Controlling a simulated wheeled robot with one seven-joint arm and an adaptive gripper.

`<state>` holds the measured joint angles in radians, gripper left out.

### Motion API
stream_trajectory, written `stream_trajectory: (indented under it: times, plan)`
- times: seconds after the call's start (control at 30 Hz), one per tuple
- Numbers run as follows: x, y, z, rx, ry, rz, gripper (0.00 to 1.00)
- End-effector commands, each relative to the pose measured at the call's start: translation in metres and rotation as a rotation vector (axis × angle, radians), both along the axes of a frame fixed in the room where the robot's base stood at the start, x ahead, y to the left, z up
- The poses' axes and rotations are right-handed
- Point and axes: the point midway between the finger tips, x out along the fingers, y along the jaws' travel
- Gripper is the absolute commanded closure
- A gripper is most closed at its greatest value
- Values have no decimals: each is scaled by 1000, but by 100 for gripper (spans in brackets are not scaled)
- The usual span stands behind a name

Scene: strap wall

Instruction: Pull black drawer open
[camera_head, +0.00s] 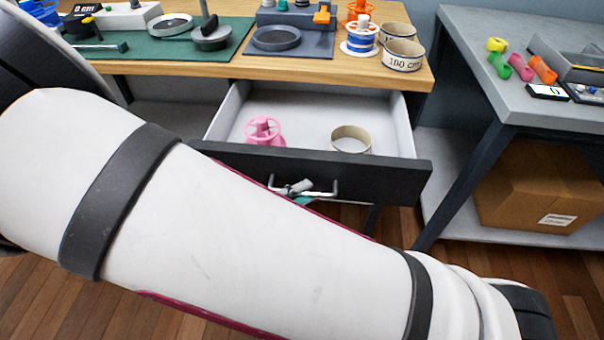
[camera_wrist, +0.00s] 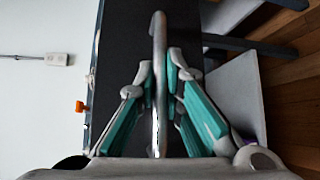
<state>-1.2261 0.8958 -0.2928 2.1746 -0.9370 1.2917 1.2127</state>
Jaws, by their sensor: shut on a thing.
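The black drawer (camera_head: 375,178) stands pulled out from the wooden table, with its pale inside showing. It also fills the middle of the wrist view (camera_wrist: 125,45). Its metal bar handle (camera_head: 325,192) is on the front face and runs upright through the wrist view (camera_wrist: 159,35). My gripper (camera_wrist: 160,78) is shut on the handle, one teal-lined finger on each side of the bar. In the head view only a little of the gripper shows at the handle; my white arm hides the rest and the drawer front's lower left.
A pink spool (camera_head: 265,132) and a beige ring (camera_head: 351,139) lie in the drawer. The wooden tabletop (camera_head: 330,71) holds mats, spools and tape rings. A grey table (camera_head: 480,70) stands at right, with a cardboard box (camera_head: 540,185) beneath. Wooden floor shows in front.

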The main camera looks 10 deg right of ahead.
Motion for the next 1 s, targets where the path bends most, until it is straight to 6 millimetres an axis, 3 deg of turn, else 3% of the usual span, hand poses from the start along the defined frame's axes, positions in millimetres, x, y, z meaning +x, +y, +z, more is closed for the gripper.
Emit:
stream_trajectory:
  times: [0.5, 0.53, 0.6, 1.0]
  plan:
    - [-6, 3, 0, -2, 0, 1, 100]
    - [-6, 3, 0, -2, 0, 1, 84]
    - [-6, 3, 0, -1, 0, 1, 70]
    - [-8, 8, 1, 1, -1, 2, 70]
